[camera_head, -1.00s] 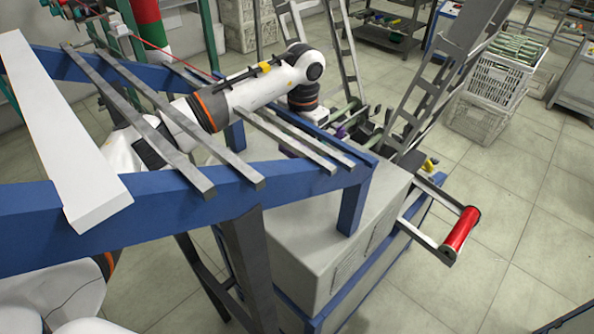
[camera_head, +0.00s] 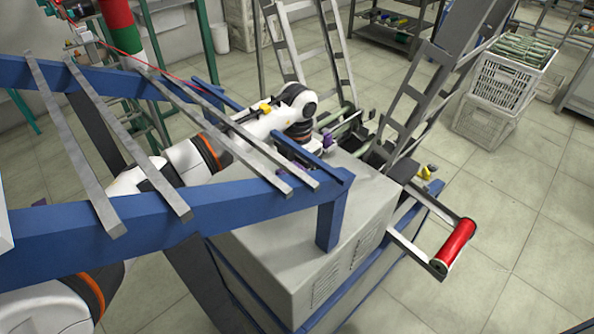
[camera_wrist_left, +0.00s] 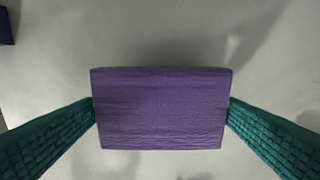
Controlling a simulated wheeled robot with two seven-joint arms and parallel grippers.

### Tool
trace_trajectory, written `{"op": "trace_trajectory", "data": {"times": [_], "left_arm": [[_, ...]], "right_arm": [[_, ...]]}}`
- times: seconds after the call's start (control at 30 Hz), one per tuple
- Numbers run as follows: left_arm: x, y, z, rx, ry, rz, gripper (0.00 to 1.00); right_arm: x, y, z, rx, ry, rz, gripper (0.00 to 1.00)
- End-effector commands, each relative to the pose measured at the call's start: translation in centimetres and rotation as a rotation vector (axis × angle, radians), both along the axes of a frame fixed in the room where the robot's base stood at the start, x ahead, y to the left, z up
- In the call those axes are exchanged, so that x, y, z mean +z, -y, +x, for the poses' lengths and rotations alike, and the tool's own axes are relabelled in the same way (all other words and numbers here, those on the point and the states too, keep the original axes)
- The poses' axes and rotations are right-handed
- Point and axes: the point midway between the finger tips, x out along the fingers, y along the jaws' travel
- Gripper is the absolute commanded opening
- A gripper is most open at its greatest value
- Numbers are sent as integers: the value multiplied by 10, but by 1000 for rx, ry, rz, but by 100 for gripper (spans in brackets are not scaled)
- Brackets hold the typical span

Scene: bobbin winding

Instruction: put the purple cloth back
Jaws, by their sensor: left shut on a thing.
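The purple cloth (camera_wrist_left: 162,108) fills the middle of the left wrist view as a flat-faced, block-like piece. My left gripper (camera_wrist_left: 162,122) is shut on it, with a teal ribbed finger touching each side. A pale grey surface shows behind it, with soft shadows; I cannot tell whether the cloth touches it. In the head view my left arm reaches in from the left above the grey cabinet (camera_head: 272,248), its end pointing down behind the blue frame's slats. The gripper itself is mostly hidden there. My right gripper is in neither view.
The blue frame (camera_head: 150,225) with metal slats crosses in front of my left arm. A red roller (camera_head: 455,243) sticks out right of the cabinet. Metal ladder-like rails (camera_head: 415,95) rise behind. Stacked crates (camera_head: 500,85) stand at the back right. Floor at right is clear.

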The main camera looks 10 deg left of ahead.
Motion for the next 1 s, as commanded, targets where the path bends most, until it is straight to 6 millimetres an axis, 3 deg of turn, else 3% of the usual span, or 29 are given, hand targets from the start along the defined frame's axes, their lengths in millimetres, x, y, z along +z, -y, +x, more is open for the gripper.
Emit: {"op": "trace_trajectory", "data": {"times": [0.13, 0.47, 0.5, 0.53, 0.87, 1.0], "left_arm": [[-16, 0, -1, 2, -2, 0, 72], [-22, 0, 0, 1, 1, 1, 72], [-20, 0, 0, 1, 1, 1, 95], [-20, 0, 0, 1, 1, 1, 100], [-14, 0, 0, 1, 0, 0, 100], [3, 0, 1, -1, 6, 0, 100]], "right_arm": [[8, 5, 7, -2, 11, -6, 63], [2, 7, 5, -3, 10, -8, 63], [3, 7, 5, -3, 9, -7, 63], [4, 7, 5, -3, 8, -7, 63], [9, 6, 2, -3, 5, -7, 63], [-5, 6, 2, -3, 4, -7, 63]]}}
